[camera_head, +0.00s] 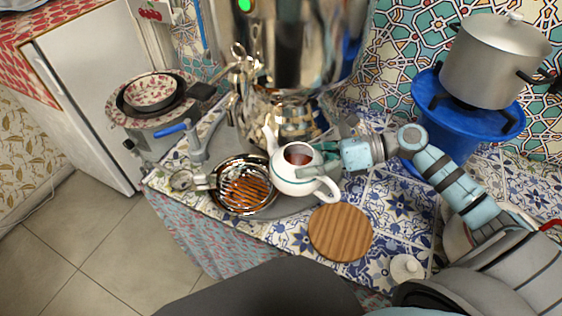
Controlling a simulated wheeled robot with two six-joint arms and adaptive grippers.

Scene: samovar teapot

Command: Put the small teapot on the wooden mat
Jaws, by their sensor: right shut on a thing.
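The small white teapot (292,181) has a dark band and holds brownish-red tea in its open top. It is held just behind and to the left of the round wooden mat (340,232), in front of the samovar. My right gripper (313,166) is shut on the teapot, reaching it from the right. The teapot's spout points up and left, and its handle points to the lower right. The wooden mat lies flat and bare on the tiled counter. My left gripper is not in view.
A large shiny samovar (292,45) stands behind the teapot. A metal pan (243,205) is left of it. A white lid (407,268) lies right of the mat. A grey pot (495,62) stands on a blue stove (452,123) at the back right. The counter's front edge is close to the mat.

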